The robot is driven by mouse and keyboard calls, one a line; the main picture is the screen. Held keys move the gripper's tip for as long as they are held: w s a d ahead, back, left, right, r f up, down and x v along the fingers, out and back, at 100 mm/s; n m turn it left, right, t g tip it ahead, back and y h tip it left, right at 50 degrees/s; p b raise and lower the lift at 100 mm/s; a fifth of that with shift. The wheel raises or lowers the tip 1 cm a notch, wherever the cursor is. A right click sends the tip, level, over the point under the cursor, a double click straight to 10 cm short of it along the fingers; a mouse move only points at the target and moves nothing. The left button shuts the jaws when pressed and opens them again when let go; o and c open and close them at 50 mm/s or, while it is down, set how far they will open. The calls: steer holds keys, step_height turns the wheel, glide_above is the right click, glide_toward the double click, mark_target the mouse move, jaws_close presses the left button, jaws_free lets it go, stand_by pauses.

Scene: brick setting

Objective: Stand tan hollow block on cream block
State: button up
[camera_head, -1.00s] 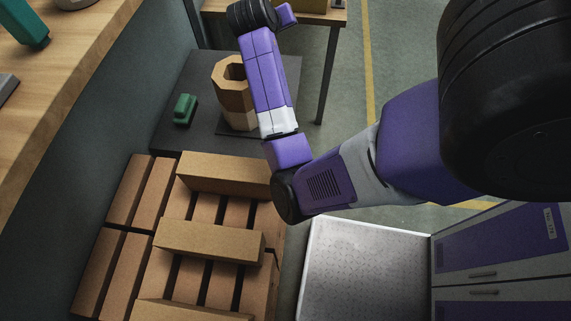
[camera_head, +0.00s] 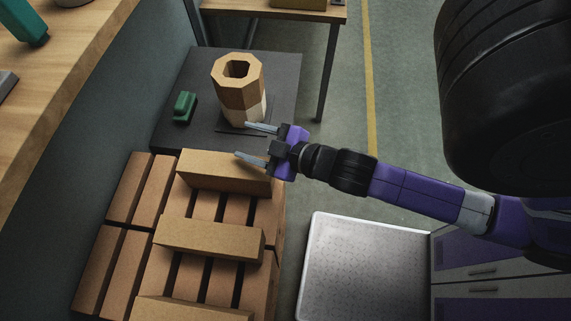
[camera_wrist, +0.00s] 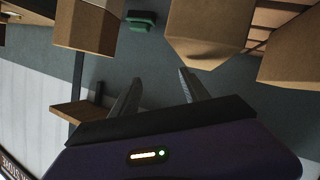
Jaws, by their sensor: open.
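The tan hollow block (camera_head: 240,86), an eight-sided ring with an open top, stands upright at the top of a stack on the dark table. A brown band (camera_head: 241,101) shows beneath it, with the cream block (camera_head: 256,111) at the bottom. In the wrist view the stack (camera_wrist: 88,28) appears upside down at upper left, partly cut off. My gripper (camera_head: 241,139) is open and empty, in front of the stack in the head view, its fingers pointing left. Its fingers (camera_wrist: 159,78) are also apart in the wrist view, with nothing between them.
A green object (camera_head: 185,106) stands left of the stack on the dark table (camera_head: 190,75). Long tan bricks (camera_head: 222,171) lie across the pallet of bricks nearer by. A pale metal platform (camera_head: 365,270) is at lower right. Floor is clear right of the table.

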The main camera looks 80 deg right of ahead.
steer(key=s+a+r+m+t+y, duration=0.1)
steer(key=s+a+r+y, duration=0.3)
steer(key=s+a, duration=0.7)
steer(key=a+r, duration=0.2)
steer(key=a, duration=0.1)
steer(key=shift+a+r+m, duration=0.25)
steer(key=shift+m, duration=0.15)
steer(key=shift+f+b, duration=0.75)
steer(key=shift+f, duration=0.05)
